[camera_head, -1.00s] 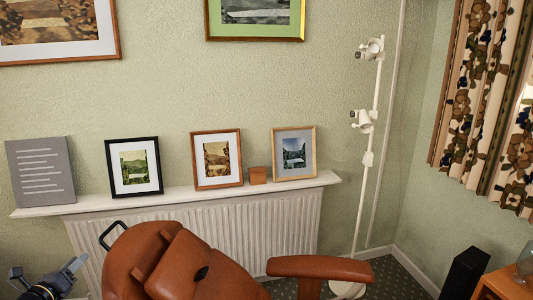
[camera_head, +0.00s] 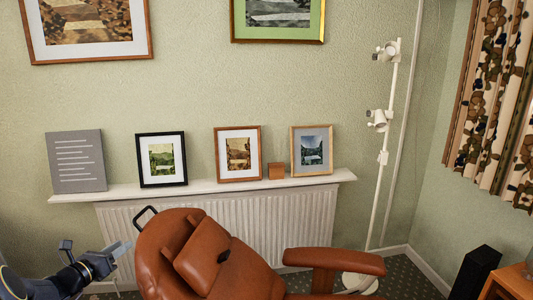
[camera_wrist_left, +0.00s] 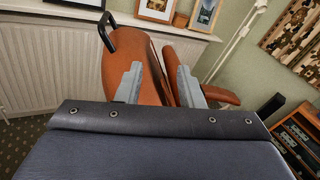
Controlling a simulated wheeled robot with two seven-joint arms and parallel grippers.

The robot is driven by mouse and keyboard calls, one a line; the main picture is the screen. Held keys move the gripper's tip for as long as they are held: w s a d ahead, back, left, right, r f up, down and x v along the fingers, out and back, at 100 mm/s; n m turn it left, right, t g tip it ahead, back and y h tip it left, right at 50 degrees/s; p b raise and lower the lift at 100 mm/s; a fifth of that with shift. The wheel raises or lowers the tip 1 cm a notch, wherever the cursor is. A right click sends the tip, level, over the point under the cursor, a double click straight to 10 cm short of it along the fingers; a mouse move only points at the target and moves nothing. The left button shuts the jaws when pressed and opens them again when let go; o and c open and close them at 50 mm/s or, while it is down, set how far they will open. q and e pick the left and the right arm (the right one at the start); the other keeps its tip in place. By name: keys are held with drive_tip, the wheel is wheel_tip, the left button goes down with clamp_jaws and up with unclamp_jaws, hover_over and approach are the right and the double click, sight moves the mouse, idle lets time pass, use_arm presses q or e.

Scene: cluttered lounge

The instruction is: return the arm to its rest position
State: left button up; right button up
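My left gripper (camera_head: 119,249) is at the lower left of the head view, just left of the brown leather armchair (camera_head: 213,258). In the left wrist view its two grey fingers (camera_wrist_left: 158,84) stand apart with nothing between them but the chair behind, so it is open and empty. My left arm comes in from the bottom left corner. I cannot tell whether the fingers touch the chair. My right gripper is in neither view.
A white radiator (camera_head: 290,213) and a shelf (camera_head: 205,189) with several framed pictures stand behind the chair. A white floor lamp (camera_head: 384,157) is to the right. A black speaker (camera_head: 474,272) and wooden cabinet (camera_head: 510,284) are at the lower right.

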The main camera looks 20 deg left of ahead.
use_arm(q)
drive_tip(key=w+d+r+m+g+h, duration=0.1)
drive_tip(key=d+r+m+h, duration=0.25)
drive_tip(key=d, duration=0.35)
drive_tip(key=w+d+r+m+g+h, duration=0.1)
drive_tip(key=d+r+m+g+h, duration=0.1)
drive_tip(key=d+m, duration=0.45)
drive_tip(key=s+d+r+m+g+h, duration=0.1)
drive_tip(key=s+d+m+g, duration=0.3)
drive_tip(key=d, duration=0.6)
drive_tip(key=s+d+r+m+g+h, duration=0.1)
drive_tip(key=s+d+r+m, duration=0.1)
drive_tip(key=d+m, duration=0.5)
drive_tip(key=s+d+f+m+g+y, duration=0.1)
drive_tip(key=s+d+f+m+y, duration=0.1)
drive_tip(key=s+d+m, duration=0.4)
drive_tip(key=s+d+f+m+g+y, duration=0.2)
drive_tip(key=s+d+f+m, duration=0.2)
drive_tip(key=s+m, duration=0.6)
drive_tip(key=s+d, duration=0.1)
drive_tip(key=s, duration=0.2)
drive_tip(key=shift+s+d+g, duration=0.3)
drive_tip(key=shift+s+d, duration=0.05)
drive_tip(key=shift+s, duration=0.05)
drive_tip(key=shift+f, duration=0.1)
